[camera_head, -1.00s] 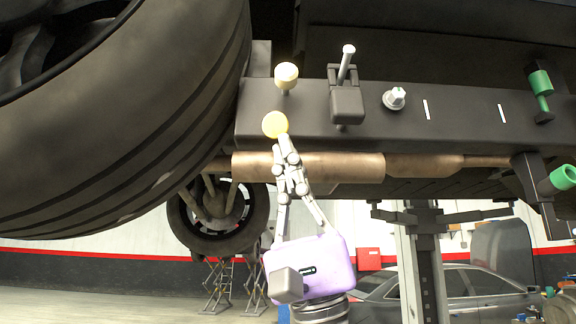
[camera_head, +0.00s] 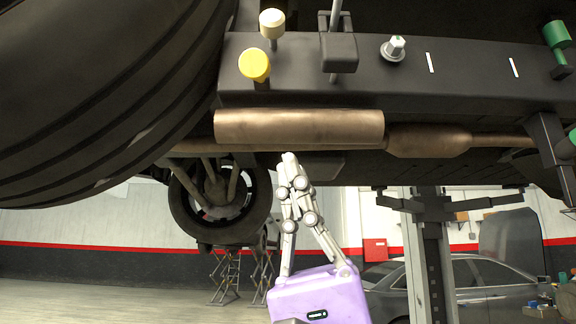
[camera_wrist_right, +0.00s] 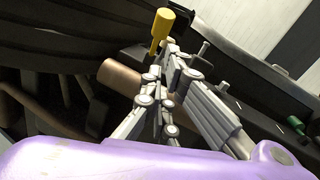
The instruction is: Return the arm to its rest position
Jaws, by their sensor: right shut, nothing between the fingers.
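My right gripper (camera_head: 289,157) is in the lower middle of the head view, below the brown exhaust pipe (camera_head: 300,128). Its grey fingers point up and are shut with nothing between them. Its purple body (camera_head: 318,296) is at the bottom edge. In the right wrist view the shut fingers (camera_wrist_right: 172,45) reach up close to the yellow knob (camera_wrist_right: 166,24) in the picture. In the head view the yellow knob (camera_head: 255,65) is on the dark beam (camera_head: 330,70), well above the fingertips and apart from them. My left gripper does not show.
A large tyre (camera_head: 100,110) fills the upper left. A cream knob (camera_head: 272,24), a grey latch block with a rod (camera_head: 338,50), a bolt (camera_head: 393,48) and green parts (camera_head: 556,35) are on the beam. A lift post (camera_head: 432,260) and a grey car (camera_head: 470,285) stand behind.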

